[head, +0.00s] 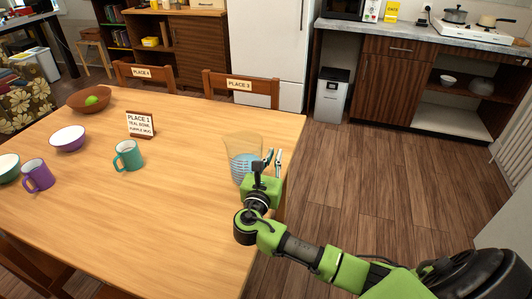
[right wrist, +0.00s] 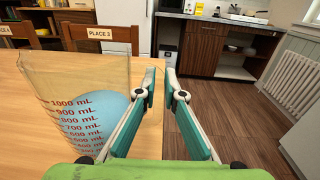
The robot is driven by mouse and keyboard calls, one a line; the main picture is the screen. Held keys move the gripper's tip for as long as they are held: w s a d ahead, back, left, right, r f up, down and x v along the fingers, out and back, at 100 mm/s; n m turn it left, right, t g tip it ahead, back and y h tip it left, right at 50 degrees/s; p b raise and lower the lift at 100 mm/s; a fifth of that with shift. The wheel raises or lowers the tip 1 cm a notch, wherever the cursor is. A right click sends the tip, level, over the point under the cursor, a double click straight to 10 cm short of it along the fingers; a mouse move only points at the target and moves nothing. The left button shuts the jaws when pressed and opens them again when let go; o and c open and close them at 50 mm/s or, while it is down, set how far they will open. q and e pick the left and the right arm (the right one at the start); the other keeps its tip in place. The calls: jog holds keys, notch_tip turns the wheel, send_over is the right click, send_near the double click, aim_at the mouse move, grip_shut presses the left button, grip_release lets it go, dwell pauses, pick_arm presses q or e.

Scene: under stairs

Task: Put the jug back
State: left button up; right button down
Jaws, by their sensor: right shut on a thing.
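The clear measuring jug (head: 240,151) is at the right side of the wooden table (head: 190,205), with something blue inside. In the right wrist view the jug (right wrist: 85,88) shows red millilitre marks and stands at the left of the fingers. My right gripper (head: 272,158) is at the jug's right side, shut on the jug. In the right wrist view the fingertips (right wrist: 160,78) are close together, and the held part is hard to make out. I cannot tell whether the jug's base touches the table. My left gripper is not in view.
A teal mug (head: 129,155), purple mug (head: 38,175), purple bowl (head: 68,138), card (head: 140,124) and wooden bowl (head: 90,98) stand on the table's left. Chairs (head: 240,86) line its far side. A counter (head: 420,37) with a stove is beyond. The floor (head: 370,185) at right is clear.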

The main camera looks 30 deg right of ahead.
jog(key=shift+d+f, duration=0.25)
jog(key=shift+f, duration=0.25)
jog(key=shift+d+f, duration=0.25)
jog(key=shift+f, duration=0.25)
jog(key=shift+f+p, duration=0.2)
jog(key=shift+p, duration=0.1)
jog(key=shift+f, duration=0.4)
jog(key=c, duration=2.1)
grip_release()
jog(key=shift+s+f, duration=0.1)
jog(key=shift+f, duration=0.1)
jog(key=shift+c, duration=0.2)
jog(key=shift+f+b, duration=0.2)
jog(key=shift+b, duration=0.1)
jog(key=shift+s+a+f, duration=0.1)
jog(key=shift+s+a, duration=0.05)
jog(key=shift+a, duration=0.15)
jog(key=b+v, duration=0.1)
jog(key=v, duration=1.2)
jog(key=shift+s+f, duration=0.15)
jog(key=shift+s, duration=0.1)
